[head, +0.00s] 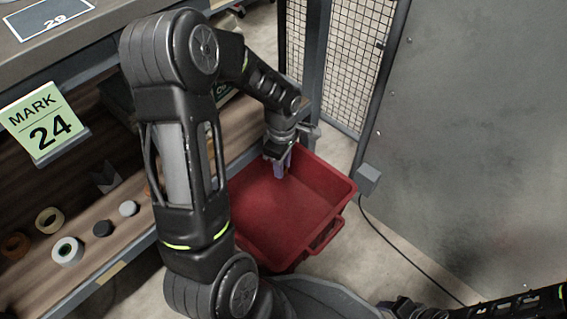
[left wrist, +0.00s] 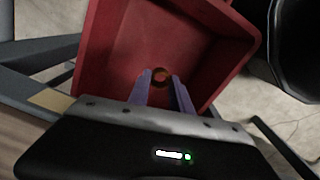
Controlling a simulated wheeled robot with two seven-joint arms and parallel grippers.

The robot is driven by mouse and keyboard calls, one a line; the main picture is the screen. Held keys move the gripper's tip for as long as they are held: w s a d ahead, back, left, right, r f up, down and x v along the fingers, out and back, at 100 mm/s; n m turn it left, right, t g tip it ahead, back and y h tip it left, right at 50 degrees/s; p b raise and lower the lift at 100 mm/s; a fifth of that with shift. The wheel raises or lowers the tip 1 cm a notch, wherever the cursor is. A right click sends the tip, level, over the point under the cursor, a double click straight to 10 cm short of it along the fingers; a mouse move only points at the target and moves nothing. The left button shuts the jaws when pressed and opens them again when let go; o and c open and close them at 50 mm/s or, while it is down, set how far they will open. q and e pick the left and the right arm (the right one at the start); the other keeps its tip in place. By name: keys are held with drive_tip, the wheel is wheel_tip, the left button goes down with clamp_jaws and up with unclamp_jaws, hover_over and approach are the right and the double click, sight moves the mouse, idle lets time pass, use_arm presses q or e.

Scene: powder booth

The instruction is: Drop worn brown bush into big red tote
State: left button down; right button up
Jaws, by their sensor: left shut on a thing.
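The big red tote (head: 322,178) stands on the floor beside the shelf, and its inside looks empty. My left gripper (head: 283,166) hangs over the tote, its purple fingers pointing down. In the left wrist view, the worn brown bush (left wrist: 161,77), a small brown ring, is between the fingertips of my left gripper (left wrist: 160,84). The tote's red floor and walls (left wrist: 97,50) lie behind it. The gripper is shut on the bush. In the head view the bush is too small or hidden to make out.
A green "MARK 24" sign (head: 41,122) hangs above. A mesh panel (head: 345,60) and a grey wall (head: 480,130) stand behind. A cable (head: 400,250) crosses the floor.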

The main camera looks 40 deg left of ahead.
use_arm(q)
drive_tip(key=shift+f, duration=0.15)
wheel_tip(320, 180, down, 6)
drive_tip(key=b, duration=0.4)
drive_tip(key=shift+b, duration=0.35)
drive_tip(key=c, duration=1.1)
unclamp_jaws()
drive_tip(key=shift+r, duration=0.25)
wheel_tip(320, 180, up, 8)
drive_tip(key=p, duration=0.3)
drive_tip(key=shift+f+p, duration=0.2)
drive_tip(key=shift+p, duration=0.2)
